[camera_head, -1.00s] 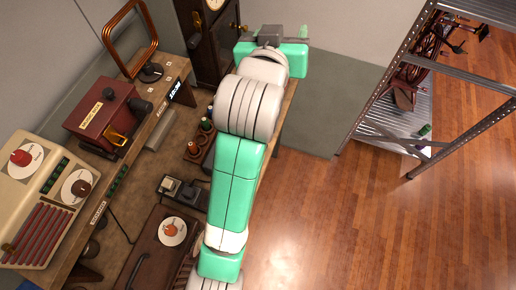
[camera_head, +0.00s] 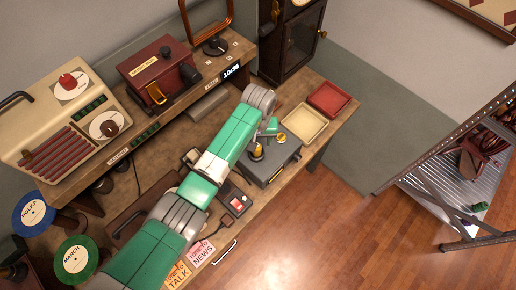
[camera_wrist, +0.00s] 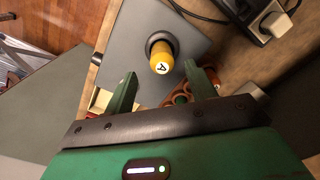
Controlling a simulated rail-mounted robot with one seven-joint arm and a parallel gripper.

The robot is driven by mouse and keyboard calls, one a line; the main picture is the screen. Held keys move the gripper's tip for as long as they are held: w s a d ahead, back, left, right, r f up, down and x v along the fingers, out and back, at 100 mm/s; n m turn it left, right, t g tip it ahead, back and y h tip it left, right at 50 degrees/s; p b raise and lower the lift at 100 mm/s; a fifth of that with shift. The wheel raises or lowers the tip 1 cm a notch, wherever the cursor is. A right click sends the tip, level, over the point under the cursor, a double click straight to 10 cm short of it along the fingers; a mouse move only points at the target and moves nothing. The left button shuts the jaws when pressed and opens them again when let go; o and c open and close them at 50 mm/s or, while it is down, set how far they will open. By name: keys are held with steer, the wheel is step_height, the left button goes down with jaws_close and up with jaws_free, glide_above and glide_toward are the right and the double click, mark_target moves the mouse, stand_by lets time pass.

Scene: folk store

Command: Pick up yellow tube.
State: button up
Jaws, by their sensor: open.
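The yellow tube (camera_wrist: 160,62) stands in a dark round socket on the grey box, with a letter A on its end, in the wrist view. In the head view a yellow piece with a dark ring (camera_head: 257,152) on the grey box (camera_head: 284,157) appears to be this tube. My gripper (camera_wrist: 160,70) is open and empty; its two green fingers point toward the tube, one to either side of it in the picture. Whether they reach down to its height I cannot tell. In the head view my wrist is above the box's far side.
A cream tray (camera_head: 302,123) and a red tray (camera_head: 328,99) lie behind the box. A reddish-brown holder (camera_wrist: 180,98) shows partly between my fingers. A switch box (camera_head: 236,201) stands in front.

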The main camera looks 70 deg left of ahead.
steer(key=f, duration=0.4)
steer(key=shift+s+f, duration=0.2)
steer(key=shift+f, duration=0.15)
steer(key=c, duration=0.9)
steer(key=shift+o, duration=0.2)
steer(key=shift+r, duration=0.6)
step_height(320, 180, up, 3)
steer(key=shift+f, duration=0.15)
steer(key=s+d+r, duration=0.1)
steer(key=s+d, duration=1)
steer(key=shift+s, duration=0.25)
